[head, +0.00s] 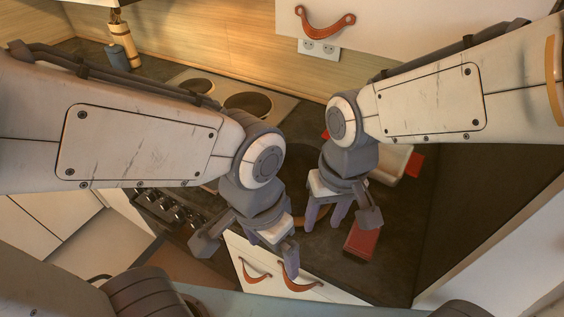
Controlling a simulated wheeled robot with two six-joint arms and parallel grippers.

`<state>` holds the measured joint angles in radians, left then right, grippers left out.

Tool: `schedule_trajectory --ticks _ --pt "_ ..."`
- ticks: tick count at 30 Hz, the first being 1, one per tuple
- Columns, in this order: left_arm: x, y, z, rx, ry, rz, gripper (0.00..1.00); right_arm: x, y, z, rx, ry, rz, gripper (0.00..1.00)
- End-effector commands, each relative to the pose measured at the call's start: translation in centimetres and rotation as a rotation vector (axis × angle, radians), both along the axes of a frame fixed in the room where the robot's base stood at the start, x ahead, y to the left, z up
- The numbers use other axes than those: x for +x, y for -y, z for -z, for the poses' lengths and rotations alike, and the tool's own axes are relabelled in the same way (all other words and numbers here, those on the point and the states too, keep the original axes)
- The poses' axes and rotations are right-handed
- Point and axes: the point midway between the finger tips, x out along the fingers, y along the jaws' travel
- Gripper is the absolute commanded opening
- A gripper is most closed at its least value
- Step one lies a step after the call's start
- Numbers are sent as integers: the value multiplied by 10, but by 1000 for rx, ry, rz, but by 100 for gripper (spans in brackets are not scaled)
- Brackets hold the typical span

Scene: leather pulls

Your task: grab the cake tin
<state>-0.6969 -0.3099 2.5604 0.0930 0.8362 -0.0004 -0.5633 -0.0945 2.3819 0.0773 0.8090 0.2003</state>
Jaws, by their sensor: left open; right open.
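No object is plainly a cake tin. A pale piece with red ends (394,162) lies on the dark counter, partly behind my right arm. A small red box-like object (361,242) lies nearer the counter's front edge, just below my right gripper (324,214). I cannot tell which of them, if either, is the tin. My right gripper is open and empty over the counter, fingers pointing down. My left gripper (287,250) is open and empty over the counter's front edge, left of the red object. My arms hide much of the counter's middle.
A hob with knobs (172,209) is at left, partly under my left arm. Drawers with leather pulls (298,280) are below the front edge.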

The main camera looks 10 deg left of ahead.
Motion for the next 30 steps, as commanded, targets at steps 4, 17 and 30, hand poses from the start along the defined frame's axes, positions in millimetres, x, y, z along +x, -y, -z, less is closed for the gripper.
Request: schedule_trajectory --ticks 4,17,30 --pt "0 0 -40 -1 1 0 100 71 6 -21 -18 -20 294 49" --pt "0 0 -65 0 0 0 100 146 28 11 -32 -37 634 49" --pt "0 0 -75 0 0 -1 100 146 27 57 -32 -36 630 49"
